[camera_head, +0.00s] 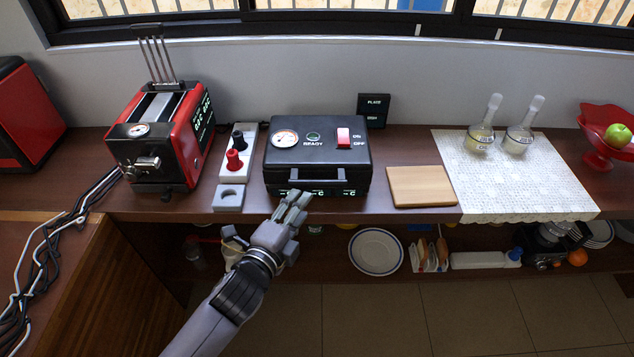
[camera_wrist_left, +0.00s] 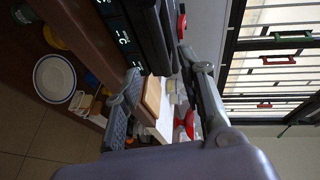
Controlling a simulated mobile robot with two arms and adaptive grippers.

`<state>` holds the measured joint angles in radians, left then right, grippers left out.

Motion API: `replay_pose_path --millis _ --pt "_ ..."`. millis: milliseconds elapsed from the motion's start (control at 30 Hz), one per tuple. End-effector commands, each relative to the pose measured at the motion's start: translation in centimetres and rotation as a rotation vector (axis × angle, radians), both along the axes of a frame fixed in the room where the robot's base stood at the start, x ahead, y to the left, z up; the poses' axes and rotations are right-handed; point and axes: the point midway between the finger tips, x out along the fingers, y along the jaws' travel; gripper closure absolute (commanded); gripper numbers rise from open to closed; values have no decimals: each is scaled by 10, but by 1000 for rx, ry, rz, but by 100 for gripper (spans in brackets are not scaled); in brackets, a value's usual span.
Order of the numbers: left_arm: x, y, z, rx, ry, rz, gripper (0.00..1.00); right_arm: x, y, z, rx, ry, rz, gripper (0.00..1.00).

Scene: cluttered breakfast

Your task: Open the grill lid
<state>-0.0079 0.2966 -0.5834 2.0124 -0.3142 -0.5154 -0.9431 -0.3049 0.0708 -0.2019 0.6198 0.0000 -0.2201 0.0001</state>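The black grill (camera_head: 318,155) stands on the wooden counter with its lid down. Its top carries a round gauge, a READY lamp and a red ON/OFF switch (camera_head: 344,138). A bar handle (camera_head: 317,174) sticks out at the front edge of the lid. My left gripper (camera_head: 294,202) is just in front of the grill, below the handle's left part. In the left wrist view the fingers of my left gripper (camera_wrist_left: 165,95) are spread with nothing held, and the grill's dark front (camera_wrist_left: 122,38) is beyond them. I cannot tell whether a finger touches the handle. My right gripper is not in view.
A red toaster (camera_head: 165,135) and a knob panel (camera_head: 237,155) stand left of the grill. A wooden board (camera_head: 421,186) lies to its right, then a white mat (camera_head: 530,190) with two glass bottles. A shelf below holds a plate (camera_head: 376,251).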

Motion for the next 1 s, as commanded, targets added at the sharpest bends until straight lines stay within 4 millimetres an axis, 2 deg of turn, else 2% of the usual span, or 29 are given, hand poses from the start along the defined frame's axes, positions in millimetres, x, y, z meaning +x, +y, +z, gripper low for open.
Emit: replay_pose_path --millis 33,200,433,633,933,1000 --pt "12 -5 -2 0 -1 1 64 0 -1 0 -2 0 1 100" --pt "46 -19 -8 -2 0 1 64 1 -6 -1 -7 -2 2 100" --pt "81 -34 -16 -1 2 1 64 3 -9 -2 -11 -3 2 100" --pt "94 -40 -19 -1 2 0 64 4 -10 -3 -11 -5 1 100" --pt "96 -40 -20 -1 2 0 64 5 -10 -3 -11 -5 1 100" --pt "96 -40 -20 -1 2 0 67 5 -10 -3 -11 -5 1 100"
